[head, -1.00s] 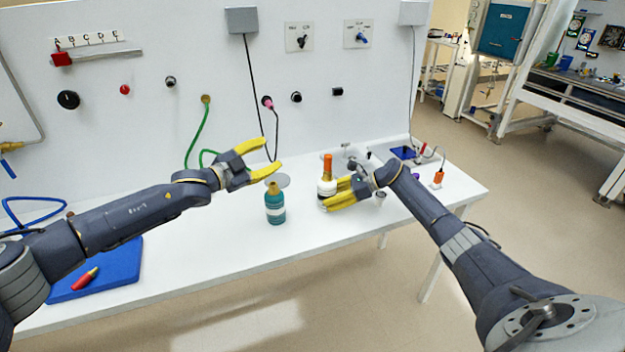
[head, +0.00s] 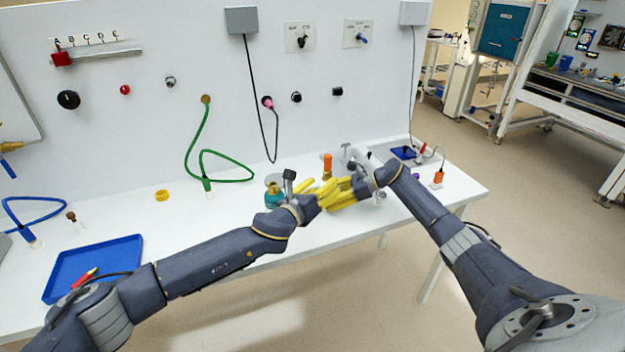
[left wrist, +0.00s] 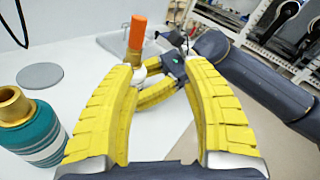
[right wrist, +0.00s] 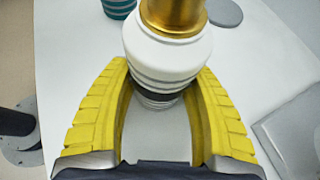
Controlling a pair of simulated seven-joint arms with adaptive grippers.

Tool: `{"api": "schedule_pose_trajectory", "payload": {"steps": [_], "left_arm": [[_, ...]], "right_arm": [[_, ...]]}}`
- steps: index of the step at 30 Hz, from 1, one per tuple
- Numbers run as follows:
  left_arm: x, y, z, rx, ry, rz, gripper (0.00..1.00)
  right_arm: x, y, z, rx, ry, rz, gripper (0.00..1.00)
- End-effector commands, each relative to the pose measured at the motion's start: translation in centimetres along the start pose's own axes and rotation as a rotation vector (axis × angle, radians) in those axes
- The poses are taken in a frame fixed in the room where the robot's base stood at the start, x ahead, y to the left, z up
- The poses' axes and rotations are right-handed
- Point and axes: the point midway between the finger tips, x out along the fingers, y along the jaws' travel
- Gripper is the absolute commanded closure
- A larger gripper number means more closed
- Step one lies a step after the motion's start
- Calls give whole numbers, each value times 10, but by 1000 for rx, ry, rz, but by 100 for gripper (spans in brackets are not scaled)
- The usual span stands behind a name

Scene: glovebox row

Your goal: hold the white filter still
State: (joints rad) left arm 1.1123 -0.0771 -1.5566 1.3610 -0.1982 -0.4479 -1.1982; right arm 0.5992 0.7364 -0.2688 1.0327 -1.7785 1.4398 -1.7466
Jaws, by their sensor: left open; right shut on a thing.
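The white filter shows best in the right wrist view (right wrist: 170,58), with a white ribbed body and a gold neck. My right gripper (right wrist: 155,85) is shut on its lower body. In the head view an orange top (head: 327,163) rises above the yellow fingers, which hide the white body. My left gripper (head: 318,195) is open and has come in from the left, close to the right gripper (head: 343,192). In the left wrist view the orange top (left wrist: 137,34) and a bit of white lie just beyond and between the open left fingers (left wrist: 160,68).
A teal bottle (left wrist: 38,138) with a gold neck stands beside the left gripper. A grey disc (left wrist: 40,76) lies on the bench behind it. A blue tray (head: 93,265) is at the left. A green hose (head: 232,180) hangs from the back panel onto the bench.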

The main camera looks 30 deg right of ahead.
Motion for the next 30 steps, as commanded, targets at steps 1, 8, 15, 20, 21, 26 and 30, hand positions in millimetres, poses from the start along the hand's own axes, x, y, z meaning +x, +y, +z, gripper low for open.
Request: {"api": "schedule_pose_trajectory", "payload": {"steps": [1,8,15,20,21,26,30], "left_arm": [[-2,4,5,74,-26,22,51],[-8,15,23,315,-106,103,51],[1,19,30,374,-126,125,51],[20,20,32,373,-124,124,51],[25,20,33,373,-124,124,51],[44,22,36,371,-124,124,51],[60,24,38,369,-125,124,51]], "right_arm": [[0,0,-1,1,1,0,62],[0,0,-1,1,1,0,62],[0,0,-1,1,1,1,62],[0,0,-1,1,1,0,62],[0,0,-1,1,1,1,62],[0,0,-1,1,1,1,62],[0,0,-1,1,1,1,62]]}}
